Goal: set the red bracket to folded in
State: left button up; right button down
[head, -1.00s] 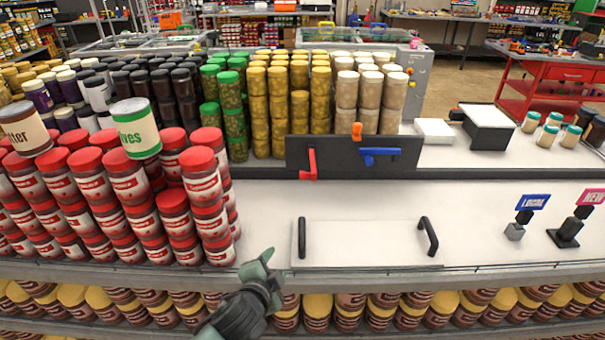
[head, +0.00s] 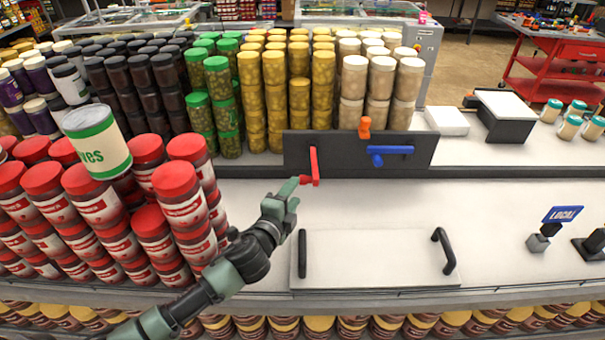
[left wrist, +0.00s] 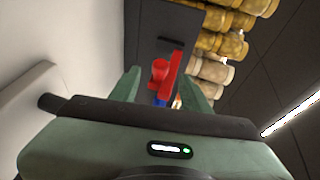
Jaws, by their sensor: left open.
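The red bracket (head: 314,165) is on the left part of a dark upright panel (head: 340,152). Its long arm runs up and down along the panel, and a short piece sticks out at its lower end. My left gripper (head: 296,188) is just left of that lower end in the head view. In the left wrist view the red bracket (left wrist: 166,76) lies between the two open fingers of my left gripper (left wrist: 165,88). I cannot tell whether a finger touches it. My right gripper is not in view.
A blue bracket (head: 390,150) and an orange knob (head: 364,127) are on the same panel, right of the red bracket. Stacked red-lidded jars (head: 183,195) stand left of my arm. A white board with black handles (head: 375,258) lies in front.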

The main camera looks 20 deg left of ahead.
aim_at(301, 183)
pick_arm(q)
jog(key=shift+w, duration=0.4)
jog(key=p+x, duration=0.1)
jog(key=x, duration=0.4)
jog(key=shift+w+d+p, duration=0.1)
jog(key=shift+w+p, duration=0.2)
jog(key=shift+w, duration=0.05)
jog(key=shift+w+f, duration=0.15)
jog(key=shift+w, duration=0.25)
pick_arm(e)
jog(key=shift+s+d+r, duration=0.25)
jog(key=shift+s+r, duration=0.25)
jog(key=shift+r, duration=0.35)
pick_arm(q)
grip_shut()
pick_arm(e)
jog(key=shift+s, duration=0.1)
